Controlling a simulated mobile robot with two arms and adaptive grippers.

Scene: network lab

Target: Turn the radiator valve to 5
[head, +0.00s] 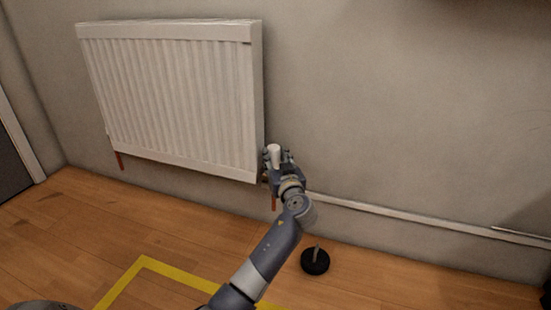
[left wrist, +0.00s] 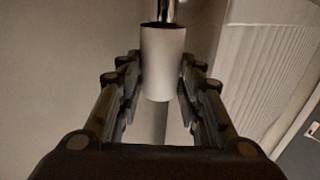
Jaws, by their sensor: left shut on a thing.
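The white panel radiator (head: 175,95) hangs on the grey wall. Its valve has a white cylindrical head (head: 273,152) near the radiator's lower right corner. My left gripper (head: 280,163) reaches it from the front and is shut on it. In the left wrist view the white valve head (left wrist: 163,62) sits between the two dark fingers of my left gripper (left wrist: 160,88), with a shiny metal stem above it. No numbers on the valve head can be read. My right gripper is not in view.
A black round object with a short upright rod (head: 315,262) stands on the wooden floor right of my left arm. A white pipe or trunking (head: 400,213) runs along the wall's foot. Yellow tape (head: 190,277) marks the floor in front.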

